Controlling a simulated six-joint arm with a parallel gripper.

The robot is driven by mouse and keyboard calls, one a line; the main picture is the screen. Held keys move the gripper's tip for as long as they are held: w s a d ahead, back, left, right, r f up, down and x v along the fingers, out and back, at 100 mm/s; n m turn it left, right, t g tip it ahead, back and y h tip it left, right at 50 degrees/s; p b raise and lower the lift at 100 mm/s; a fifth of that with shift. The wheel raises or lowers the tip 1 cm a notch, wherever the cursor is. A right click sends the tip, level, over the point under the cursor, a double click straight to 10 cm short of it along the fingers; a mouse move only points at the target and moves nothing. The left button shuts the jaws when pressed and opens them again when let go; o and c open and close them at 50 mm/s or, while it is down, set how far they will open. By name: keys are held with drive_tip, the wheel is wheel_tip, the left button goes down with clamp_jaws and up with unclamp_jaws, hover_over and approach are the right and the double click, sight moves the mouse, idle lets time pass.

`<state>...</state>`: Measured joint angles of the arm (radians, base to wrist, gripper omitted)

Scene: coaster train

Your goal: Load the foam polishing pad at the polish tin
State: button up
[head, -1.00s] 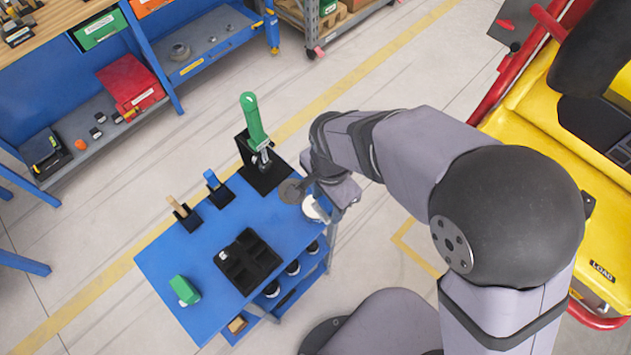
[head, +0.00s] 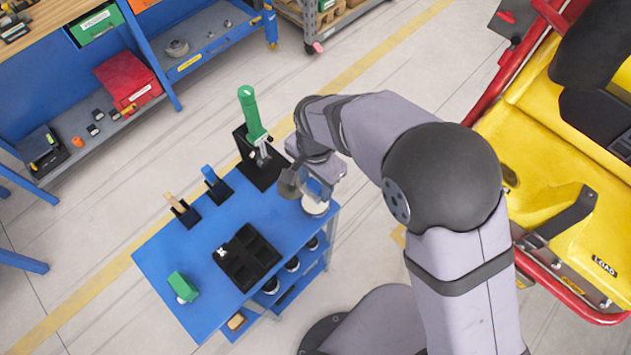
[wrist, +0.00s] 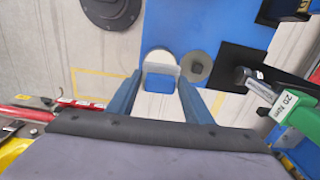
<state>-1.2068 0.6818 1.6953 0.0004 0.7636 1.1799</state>
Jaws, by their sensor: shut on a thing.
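My gripper (wrist: 160,92) is shut on the foam polishing pad, whose blue block (wrist: 160,82) sits between the fingers in the wrist view. A pale foam strip shows along its far edge. The polish tin (wrist: 160,53) is a round, pale-topped thing just beyond the pad, partly hidden by it. In the head view the tin (head: 315,208) stands near the right corner of the blue cart top, with my gripper (head: 319,188) just above it. I cannot tell whether the pad touches the tin.
A grey disc (wrist: 196,68) lies beside the tin. A green-handled torque wrench (head: 251,115) stands in a black holder close by. The blue cart top (head: 160,250) also carries a black tray (head: 262,262), two small brushes in holders and a green block (head: 182,287).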

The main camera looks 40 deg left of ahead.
sight(316, 196)
drive_tip(key=shift+f+b, duration=1.85)
drive_tip(key=shift+f, duration=0.75)
drive_tip(key=shift+f, duration=0.55)
idle(0.3)
drive_tip(key=shift+d, duration=0.1)
drive_tip(key=shift+r+p, duration=2.6)
drive_tip(key=shift+r, duration=1)
drive_tip(key=shift+w, duration=0.1)
